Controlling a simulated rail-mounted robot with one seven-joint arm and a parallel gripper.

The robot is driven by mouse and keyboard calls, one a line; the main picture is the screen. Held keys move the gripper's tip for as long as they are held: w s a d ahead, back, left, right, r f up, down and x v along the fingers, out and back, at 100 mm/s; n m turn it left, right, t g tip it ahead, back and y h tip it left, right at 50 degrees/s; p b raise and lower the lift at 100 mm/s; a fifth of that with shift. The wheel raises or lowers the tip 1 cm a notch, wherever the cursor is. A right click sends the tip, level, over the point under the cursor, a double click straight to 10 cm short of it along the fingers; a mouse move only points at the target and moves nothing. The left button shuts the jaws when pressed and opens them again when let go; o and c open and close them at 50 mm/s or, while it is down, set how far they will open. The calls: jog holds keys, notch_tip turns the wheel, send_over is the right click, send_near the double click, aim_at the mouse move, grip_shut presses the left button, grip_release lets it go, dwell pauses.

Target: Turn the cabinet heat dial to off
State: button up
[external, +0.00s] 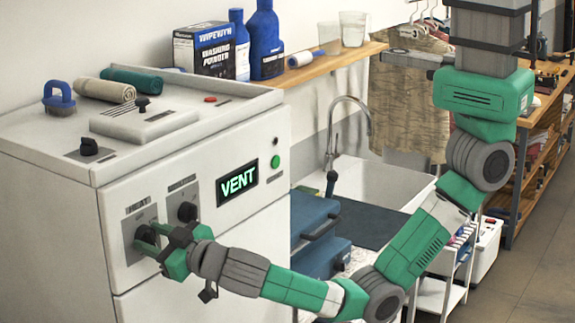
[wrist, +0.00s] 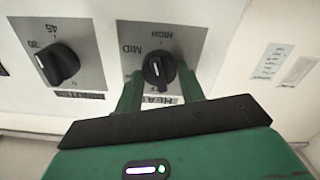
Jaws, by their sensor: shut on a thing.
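The heat dial (wrist: 158,72) is a black knob on a grey plate on the cabinet front. In the wrist view HIGH and MID are printed around it, and a partly covered label sits below it. A small light mark shows on the knob; its exact setting is hard to tell. My gripper (wrist: 160,88) has a green finger on each side of the knob and is shut on it. In the external view my gripper (external: 150,242) is at the left dial of the white cabinet (external: 75,225), and its fingers hide most of the knob.
A second dial (external: 187,211), marked with numbers in the wrist view (wrist: 58,64), is close beside my gripper. A display (external: 237,184) reads VENT, with a green button (external: 275,161) to its right. Blue cases (external: 318,240) stand beside the cabinet, near my arm.

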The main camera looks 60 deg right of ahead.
jog(key=n+p, duration=0.1)
jog(key=n, duration=0.1)
jog(key=n+p, duration=0.1)
jog(key=n, duration=0.1)
jog(key=shift+r+n, duration=0.2)
jog(key=shift+n, duration=0.1)
jog(key=n+p, duration=0.2)
jog(key=n, duration=0.1)
jog(key=shift+a+n, duration=0.1)
jog(key=shift+n, duration=0.2)
jog(key=n+p, duration=0.3)
jog(key=shift+n, duration=0.3)
jog(key=n+p, duration=0.1)
jog(key=n, duration=0.1)
jog(key=n+p, duration=0.2)
jog(key=shift+f+n, duration=0.2)
jog(key=shift+n, duration=0.1)
jog(key=n, duration=0.1)
jog(key=n+p, duration=0.1)
jog(key=n, duration=0.1)
jog(key=shift+f+n, duration=0.2)
jog(key=shift+n, duration=0.1)
jog(key=n, duration=0.4)
jog(key=shift+f+n, duration=0.1)
jog(key=shift+n, duration=0.2)
jog(key=n, duration=0.4)
jog(key=shift+n, duration=1.7)
jog(key=shift+f+n, duration=0.1)
jog(key=shift+n, duration=0.2)
